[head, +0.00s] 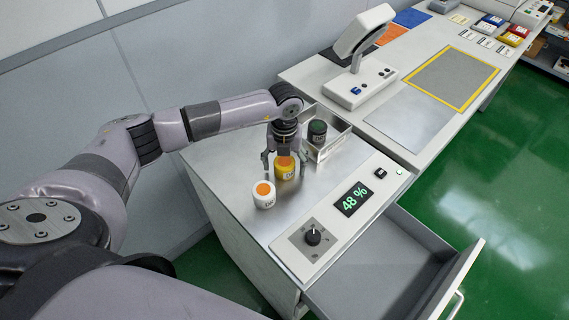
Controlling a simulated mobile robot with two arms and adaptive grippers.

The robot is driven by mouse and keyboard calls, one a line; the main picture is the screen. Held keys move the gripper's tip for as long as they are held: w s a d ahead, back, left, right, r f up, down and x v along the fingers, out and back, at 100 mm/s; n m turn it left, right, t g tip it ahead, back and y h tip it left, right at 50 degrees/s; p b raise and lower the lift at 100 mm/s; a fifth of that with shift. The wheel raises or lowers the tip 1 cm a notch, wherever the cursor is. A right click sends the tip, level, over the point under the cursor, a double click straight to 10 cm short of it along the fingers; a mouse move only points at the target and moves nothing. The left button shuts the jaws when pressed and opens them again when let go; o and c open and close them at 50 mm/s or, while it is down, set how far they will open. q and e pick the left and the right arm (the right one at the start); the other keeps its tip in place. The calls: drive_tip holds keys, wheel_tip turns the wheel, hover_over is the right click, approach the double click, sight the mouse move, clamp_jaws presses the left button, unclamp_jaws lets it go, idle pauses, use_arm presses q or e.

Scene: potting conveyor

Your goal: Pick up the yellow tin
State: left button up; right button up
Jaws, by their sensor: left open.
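The yellow tin (284,173) stands upright on the metal top of the cabinet and has an orange patch on its top. My left gripper (284,164) is open and comes down over the tin, with a finger on either side of it. I cannot tell whether the fingers touch the tin. My right gripper is not in view.
A white tin (264,199) with an orange top stands just in front of the yellow tin. A dark green tin (317,128) is in a metal tray (343,134) behind. A panel shows 48 % (353,199), with a knob (312,236). The drawer (455,282) is open.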

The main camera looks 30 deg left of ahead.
use_arm(q)
drive_tip(key=shift+f, duration=0.1)
drive_tip(key=shift+c, duration=0.2)
drive_tip(key=c, duration=1.2)
